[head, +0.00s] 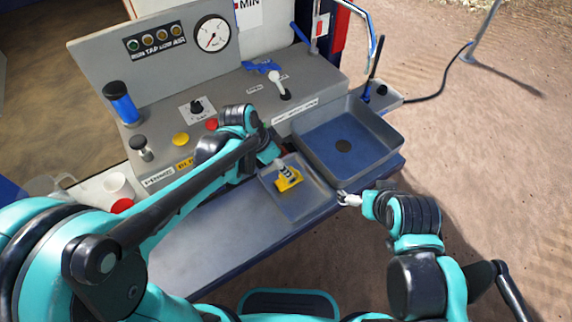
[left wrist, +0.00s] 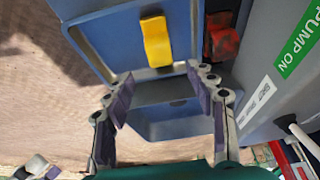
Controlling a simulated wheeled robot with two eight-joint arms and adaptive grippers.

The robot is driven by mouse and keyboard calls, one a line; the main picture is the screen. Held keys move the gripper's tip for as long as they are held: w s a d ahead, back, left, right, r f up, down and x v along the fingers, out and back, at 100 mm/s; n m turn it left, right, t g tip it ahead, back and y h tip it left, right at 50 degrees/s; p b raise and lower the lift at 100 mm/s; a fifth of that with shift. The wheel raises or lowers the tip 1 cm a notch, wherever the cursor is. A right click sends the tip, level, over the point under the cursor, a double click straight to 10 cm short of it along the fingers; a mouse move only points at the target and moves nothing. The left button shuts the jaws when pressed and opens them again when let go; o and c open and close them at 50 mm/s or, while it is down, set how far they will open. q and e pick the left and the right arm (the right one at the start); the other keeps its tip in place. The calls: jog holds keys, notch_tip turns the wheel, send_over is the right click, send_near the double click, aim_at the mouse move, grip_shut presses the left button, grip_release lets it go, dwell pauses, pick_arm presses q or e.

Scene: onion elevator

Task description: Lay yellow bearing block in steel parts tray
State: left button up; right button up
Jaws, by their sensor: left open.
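The yellow bearing block (head: 289,183) lies in the shallow grey parts tray (head: 308,207) at the front of the bench. In the left wrist view the block (left wrist: 157,42) rests on the floor of the tray (left wrist: 112,35), ahead of the fingertips. My left gripper (head: 283,166) is just above the block in the head view. In the left wrist view its fingers (left wrist: 160,82) are spread apart with nothing between them. My right gripper (head: 348,198) is beside the tray's right front corner, with nothing visible in it; its finger opening is too small to judge.
A deeper basin (head: 345,122) with a dark drain adjoins the tray at the back right. A control panel with knobs, buttons and a gauge (head: 212,34) stands behind. A red part (left wrist: 222,42) is beside the tray. The front bench ledge (head: 215,240) is clear.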

pick_arm(q)
jog(key=shift+p+v, duration=0.45)
jog(key=shift+v, duration=1.5)
jog(key=s+a+r+n+t+y, duration=0.3)
jog(key=s+a+n+t, duration=0.1)
jog(key=s+a+n, duration=0.6)
jog(key=shift+s+a+r+n+y, duration=0.2)
jog(key=shift+s+a+n+y, duration=0.2)
jog(key=shift+s+a, duration=0.6)
jog(key=shift+w+a, duration=0.1)
jog(key=shift+w, duration=0.05)
jog(key=shift+f+b, duration=0.85)
jog(key=shift+b, duration=0.05)
